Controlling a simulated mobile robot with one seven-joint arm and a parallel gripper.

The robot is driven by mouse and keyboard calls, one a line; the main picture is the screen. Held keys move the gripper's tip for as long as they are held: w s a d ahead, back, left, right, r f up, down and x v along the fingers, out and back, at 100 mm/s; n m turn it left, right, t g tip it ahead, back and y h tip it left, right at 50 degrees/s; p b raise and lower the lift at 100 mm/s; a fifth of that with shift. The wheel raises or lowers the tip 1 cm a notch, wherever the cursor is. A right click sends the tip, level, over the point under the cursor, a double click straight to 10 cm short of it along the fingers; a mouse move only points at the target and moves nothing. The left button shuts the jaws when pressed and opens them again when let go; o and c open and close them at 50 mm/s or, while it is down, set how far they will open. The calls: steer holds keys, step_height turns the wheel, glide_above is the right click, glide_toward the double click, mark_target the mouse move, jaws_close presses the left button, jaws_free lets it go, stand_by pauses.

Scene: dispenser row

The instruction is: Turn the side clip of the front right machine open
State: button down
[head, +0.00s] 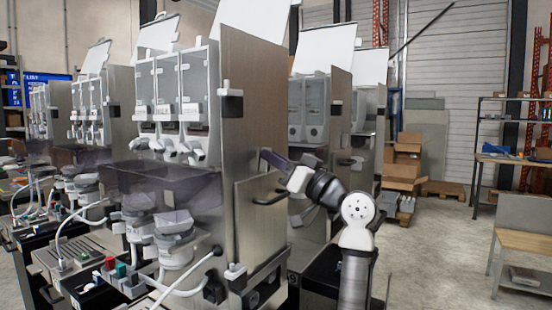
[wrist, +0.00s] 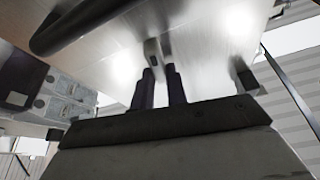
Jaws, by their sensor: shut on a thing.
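The front right machine (head: 255,110) stands in the middle of the head view, its brushed-metal side panel facing my arm. My gripper (head: 270,158) reaches in from the right to this panel, above a black bar handle. In the wrist view, the two dark fingers of my gripper (wrist: 159,72) point up at the panel. In the head view I cannot make out the clip at the fingers.
The black handle (head: 268,196) sits just below my gripper; it shows at the upper left of the wrist view (wrist: 80,24). Another machine (head: 325,100) stands close behind. Cardboard boxes (head: 402,165) and a wooden bench (head: 525,240) are to the right, with open floor between.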

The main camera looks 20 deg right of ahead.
steer(key=m+h+p, duration=0.2)
steer(key=m+p, duration=0.2)
steer(key=m, duration=0.2)
steer(key=r+m+h+p, duration=0.1)
steer(key=m+h+p, duration=0.2)
steer(key=m+p, duration=0.2)
steer(key=m+g+h+p, duration=0.1)
steer(key=m+h+p, duration=0.2)
steer(key=m, duration=0.5)
steer(key=shift+s+a+r+p, duration=0.15)
steer(key=shift+s+a+p, duration=0.2)
steer(key=shift+p, duration=0.4)
steer(key=shift+m, duration=0.3)
steer(key=c, duration=1.4)
jaws_free()
steer(key=b+v, duration=0.4)
steer(key=v, duration=0.9)
steer(key=shift+s+d+b, duration=0.2)
steer(key=shift+s+b, duration=0.15)
